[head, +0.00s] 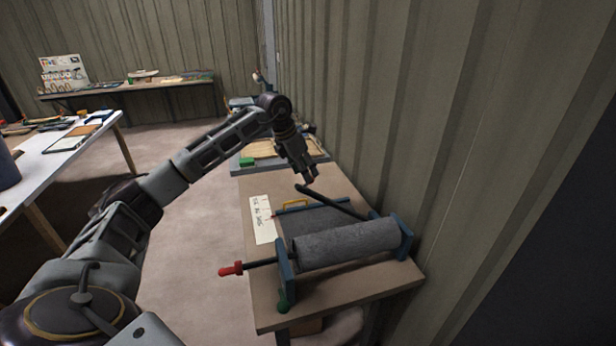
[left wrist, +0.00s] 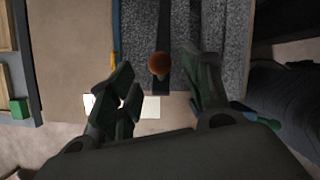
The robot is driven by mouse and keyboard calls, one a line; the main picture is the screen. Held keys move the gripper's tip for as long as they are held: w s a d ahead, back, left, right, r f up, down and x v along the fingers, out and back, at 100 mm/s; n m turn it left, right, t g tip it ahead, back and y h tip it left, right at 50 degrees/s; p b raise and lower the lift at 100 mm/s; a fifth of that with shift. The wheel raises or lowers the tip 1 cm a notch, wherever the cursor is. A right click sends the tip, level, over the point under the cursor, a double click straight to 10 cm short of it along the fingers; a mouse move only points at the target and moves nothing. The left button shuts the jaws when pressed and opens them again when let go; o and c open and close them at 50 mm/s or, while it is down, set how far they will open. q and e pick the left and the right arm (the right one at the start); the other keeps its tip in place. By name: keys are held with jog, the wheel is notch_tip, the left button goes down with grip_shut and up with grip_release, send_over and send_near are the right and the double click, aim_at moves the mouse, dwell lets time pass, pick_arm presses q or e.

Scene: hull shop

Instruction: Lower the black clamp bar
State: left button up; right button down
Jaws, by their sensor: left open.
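The black clamp bar (head: 335,204) slants up from the blue-framed roll stand, its free end raised toward my left gripper. In the left wrist view, a red-brown knob (left wrist: 159,64) sits over a black strip (left wrist: 161,88), which looks like the bar. My left gripper (head: 309,179) is just above the bar's raised end, pointing down. In the left wrist view its open fingers (left wrist: 165,95) lie on either side of the knob, with gaps; contact cannot be told. The right gripper is not in view.
A grey roll (head: 347,243) lies between blue end brackets (head: 286,268) on the bench (head: 340,298). A red-handled crank (head: 231,268) sticks out left. A paper note (head: 262,220) and a yellow handle (head: 296,203) lie nearby. A corrugated wall (head: 440,130) closes the right side.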

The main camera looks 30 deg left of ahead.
pick_arm(q)
jog(key=shift+x, duration=1.8)
jog(key=shift+c, duration=0.5)
grip_shut()
